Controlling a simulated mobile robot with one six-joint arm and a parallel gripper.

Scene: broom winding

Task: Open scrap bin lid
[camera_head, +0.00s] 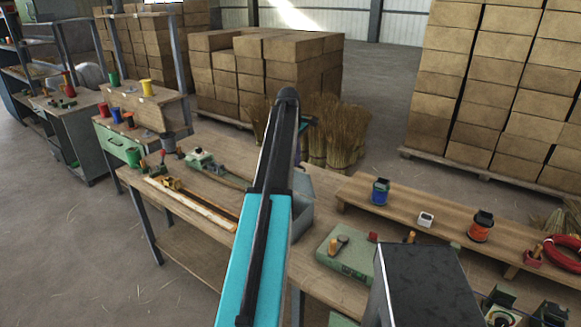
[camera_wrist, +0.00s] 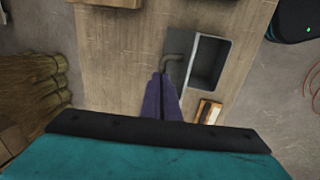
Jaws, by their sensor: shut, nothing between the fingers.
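The scrap bin (camera_wrist: 210,65) is a grey rectangular box on the wooden bench in the wrist view. Its right part shows a dark open cavity. A flat grey panel (camera_wrist: 180,40), which looks like the lid, lies along its left side with a bent grey handle (camera_wrist: 172,64). My gripper (camera_wrist: 167,76) is shut and empty, its purple fingers just below the handle in the picture; I cannot tell whether they touch it. In the head view part of the grey bin (camera_head: 304,205) shows right of my arm, which hides the rest.
The workbench (camera_head: 205,185) carries a green-grey block (camera_head: 345,255) and a raised shelf (camera_head: 400,208) with a blue spool (camera_head: 380,191) and an orange spool (camera_head: 481,226). Broom bundles (camera_head: 340,130) stand behind it. A wood-and-white piece (camera_wrist: 208,112) lies below the bin in the wrist view.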

